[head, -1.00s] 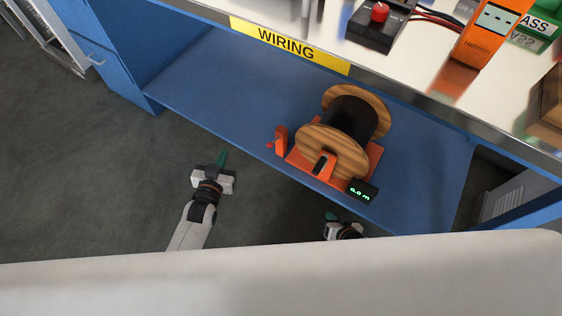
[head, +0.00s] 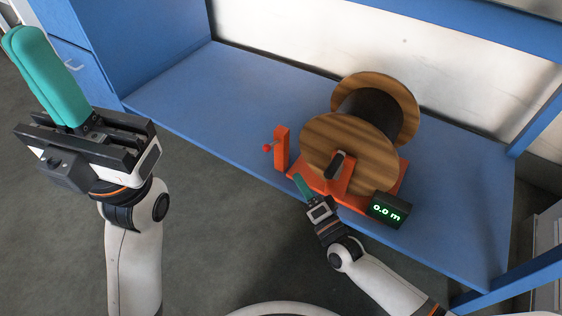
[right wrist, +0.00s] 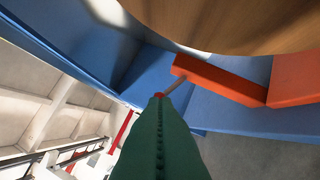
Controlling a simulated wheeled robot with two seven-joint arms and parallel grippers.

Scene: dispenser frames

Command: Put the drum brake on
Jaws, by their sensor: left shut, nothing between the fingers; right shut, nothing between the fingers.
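A wooden drum (head: 345,152) with a dark core sits in an orange stand (head: 379,193) on the blue shelf. An orange upright (head: 282,148) at the stand's left carries a red knob (head: 267,148) on a short rod. A black handle (head: 336,164) shows on an orange arm in front of the drum. My right gripper (head: 302,187) is shut and empty, low in front of the stand. In the right wrist view its green fingers (right wrist: 160,103) overlap the red knob; I cannot tell whether they touch. My left gripper (head: 25,42) is shut and empty, raised at the far left.
A black display (head: 389,209) reading 0.0 m stands at the stand's right front corner. The blue shelf (head: 220,95) is clear to the left of the drum. A blue cabinet side (head: 140,40) bounds it at the left, and a blue post (head: 537,120) stands at the right.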

